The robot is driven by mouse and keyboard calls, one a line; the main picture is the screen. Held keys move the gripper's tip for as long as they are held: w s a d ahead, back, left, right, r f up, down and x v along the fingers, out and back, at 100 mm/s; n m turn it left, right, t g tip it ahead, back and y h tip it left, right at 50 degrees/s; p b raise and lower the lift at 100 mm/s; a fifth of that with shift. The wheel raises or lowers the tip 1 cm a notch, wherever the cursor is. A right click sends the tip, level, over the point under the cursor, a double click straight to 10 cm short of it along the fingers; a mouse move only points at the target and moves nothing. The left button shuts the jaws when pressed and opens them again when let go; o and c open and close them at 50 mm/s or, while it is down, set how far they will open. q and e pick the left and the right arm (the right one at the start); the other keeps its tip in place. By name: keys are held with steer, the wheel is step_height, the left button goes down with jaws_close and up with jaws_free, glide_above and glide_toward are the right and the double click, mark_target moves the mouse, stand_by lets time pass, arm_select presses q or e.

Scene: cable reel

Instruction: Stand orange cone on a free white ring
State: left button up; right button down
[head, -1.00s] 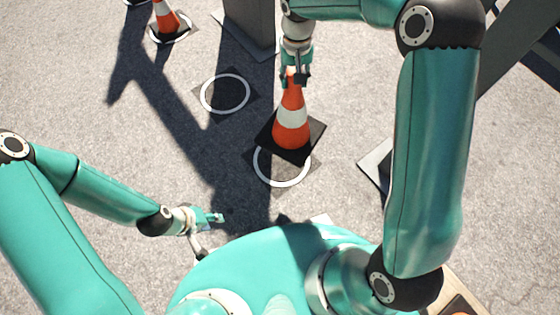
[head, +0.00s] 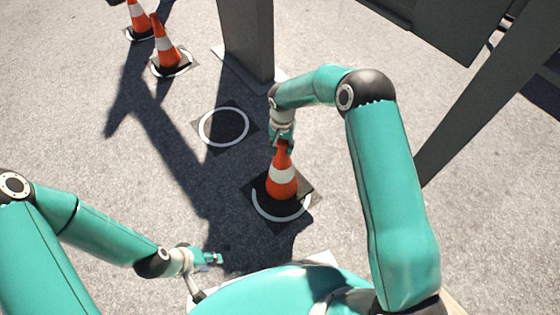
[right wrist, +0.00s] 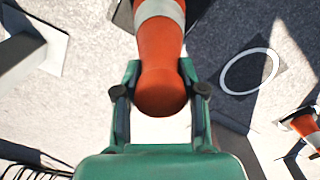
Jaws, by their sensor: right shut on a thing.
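The orange cone (head: 282,183), with a white band and dark square base, is upright over the near white ring (head: 283,216). Its base covers the ring's far part; I cannot tell whether it touches the ground. My right gripper (head: 282,146) is shut on the cone's tip. In the right wrist view the fingers (right wrist: 160,74) close on both sides of the cone (right wrist: 165,45). The farther white ring (head: 223,127) is empty; it also shows in the right wrist view (right wrist: 249,71). My left gripper (head: 212,258) hangs at the lower left, away from the cone, its opening unclear.
Two other cones stand on white rings at the upper left, one nearer (head: 165,47) and one farther (head: 140,16). A grey post (head: 247,40) rises behind the empty ring. A slanted grey beam (head: 480,100) is at the right. The pavement at left is clear.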

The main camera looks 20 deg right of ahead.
mark_target(282, 141)
step_height(282, 141, down, 7)
steer(key=shift+b, duration=0.9)
steer(key=c, duration=0.7)
jaws_free()
steer(key=shift+o, duration=0.2)
step_height(282, 141, up, 12)
steer(key=p, duration=0.4)
steer(key=shift+f, duration=0.2)
steer(key=s+a+f+n+y, duration=0.1)
steer(key=s+f, duration=0.1)
steer(key=s, duration=0.7)
steer(key=s+a+f+n+y, duration=0.1)
steer(key=s+a+f+n, duration=0.1)
steer(key=s, duration=0.7)
steer(key=s+a+f+n+y, duration=0.1)
steer(key=s+a+f+y, duration=0.1)
steer(key=s, duration=0.7)
steer(key=shift+a+f+n+t, duration=0.15)
steer(key=shift+f+n+t, duration=0.2)
steer(key=shift+f, duration=0.4)
